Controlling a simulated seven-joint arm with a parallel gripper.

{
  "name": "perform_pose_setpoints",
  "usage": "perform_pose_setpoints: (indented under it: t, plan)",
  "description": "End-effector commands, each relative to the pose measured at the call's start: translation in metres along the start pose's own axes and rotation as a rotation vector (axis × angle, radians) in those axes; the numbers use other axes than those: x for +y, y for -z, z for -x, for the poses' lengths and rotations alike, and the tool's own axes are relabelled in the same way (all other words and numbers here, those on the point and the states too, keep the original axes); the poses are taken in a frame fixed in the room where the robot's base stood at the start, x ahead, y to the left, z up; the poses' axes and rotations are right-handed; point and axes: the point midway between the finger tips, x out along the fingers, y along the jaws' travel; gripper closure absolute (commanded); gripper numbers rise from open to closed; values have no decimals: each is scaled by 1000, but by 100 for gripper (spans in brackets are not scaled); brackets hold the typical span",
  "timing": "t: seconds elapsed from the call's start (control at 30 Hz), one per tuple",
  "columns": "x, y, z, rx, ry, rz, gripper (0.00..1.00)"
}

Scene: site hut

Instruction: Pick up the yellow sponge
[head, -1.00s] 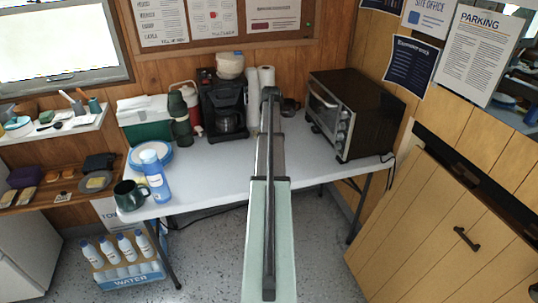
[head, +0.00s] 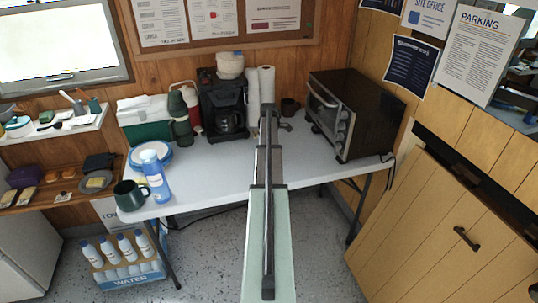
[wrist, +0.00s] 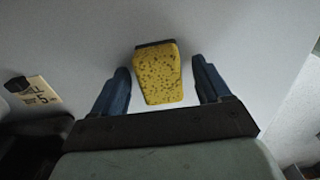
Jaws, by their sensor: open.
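The yellow sponge (wrist: 158,76) has dark speckles and a dark strip along its far edge. In the wrist view it lies on a pale surface, between and a little ahead of my gripper's (wrist: 160,68) two blue fingers. The fingers are spread, with a gap on each side of the sponge, and neither appears to touch it. In the head view my arm hides the sponge, and my gripper's fingers cannot be made out at the arm's far end over the white table.
The white table (head: 215,172) holds a coffee maker (head: 224,105), paper rolls (head: 266,84), a dark mug (head: 290,107) and a toaster oven (head: 355,112) near the arm's far end. A blue bottle (head: 155,178) and green mug (head: 130,194) stand at left. Mid-table is mostly clear.

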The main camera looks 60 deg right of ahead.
Motion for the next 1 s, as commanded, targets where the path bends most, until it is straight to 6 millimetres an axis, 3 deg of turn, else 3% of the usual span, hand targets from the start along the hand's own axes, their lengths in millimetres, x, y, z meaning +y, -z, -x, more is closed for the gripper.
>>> perform_pose_setpoints:
  t: [0.07, 0.63, 1.0]
  plan:
    - [0, 0, 0, 0, 0, 0, 24]
    - [0, 0, 0, 0, 0, 0, 78]
    - [0, 0, 11, 0, -1, 0, 78]
